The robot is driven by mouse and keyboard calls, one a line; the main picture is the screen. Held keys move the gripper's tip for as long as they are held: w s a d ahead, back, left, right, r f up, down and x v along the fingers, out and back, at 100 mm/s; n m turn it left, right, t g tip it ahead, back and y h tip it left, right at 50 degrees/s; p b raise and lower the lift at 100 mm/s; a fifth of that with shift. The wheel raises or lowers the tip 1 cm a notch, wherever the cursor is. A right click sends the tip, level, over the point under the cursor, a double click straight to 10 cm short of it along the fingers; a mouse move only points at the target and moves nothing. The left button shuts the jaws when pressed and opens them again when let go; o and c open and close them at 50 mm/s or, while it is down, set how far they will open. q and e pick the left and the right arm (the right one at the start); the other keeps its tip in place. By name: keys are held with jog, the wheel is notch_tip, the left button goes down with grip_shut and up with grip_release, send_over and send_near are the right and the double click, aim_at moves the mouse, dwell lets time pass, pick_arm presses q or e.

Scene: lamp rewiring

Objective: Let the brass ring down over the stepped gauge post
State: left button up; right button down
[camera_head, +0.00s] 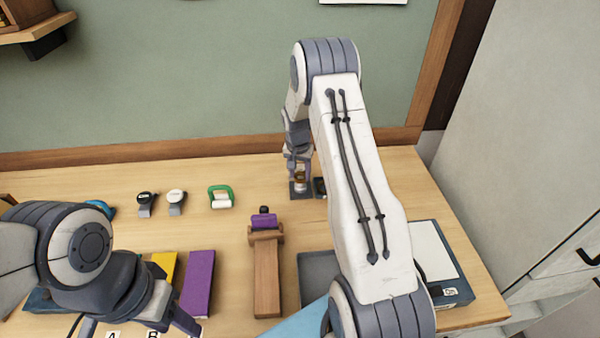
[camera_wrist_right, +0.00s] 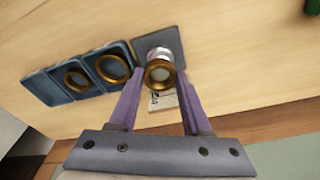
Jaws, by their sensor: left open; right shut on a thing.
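The brass ring (camera_wrist_right: 160,76) is between the fingertips of my right gripper (camera_wrist_right: 160,80) in the right wrist view, and that gripper is shut on it. The silvery gauge post (camera_wrist_right: 159,53) stands on a grey square base (camera_wrist_right: 172,40) just beyond the ring. Ring and post overlap in this view; I cannot tell whether the ring is around the post or only above it. In the head view my right gripper (camera_head: 299,172) reaches down over the base (camera_head: 299,194), and the ring is small there. My left gripper (camera_head: 138,324) is open at the bottom left, away from the post.
A blue-grey tray (camera_wrist_right: 53,93) with two more brass rings stands beside the base. A paper label (camera_wrist_right: 163,101) lies near it.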

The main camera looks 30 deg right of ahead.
jog(key=shift+f+b, duration=0.3)
jog(key=shift+f, duration=0.05)
dwell(0.7)
dwell(0.3)
grip_release()
jog(key=shift+r, duration=0.2)
notch_tip(320, 180, up, 8)
jog(key=p, duration=0.5)
jog(key=shift+f, duration=0.15)
dwell(0.6)
dwell(0.4)
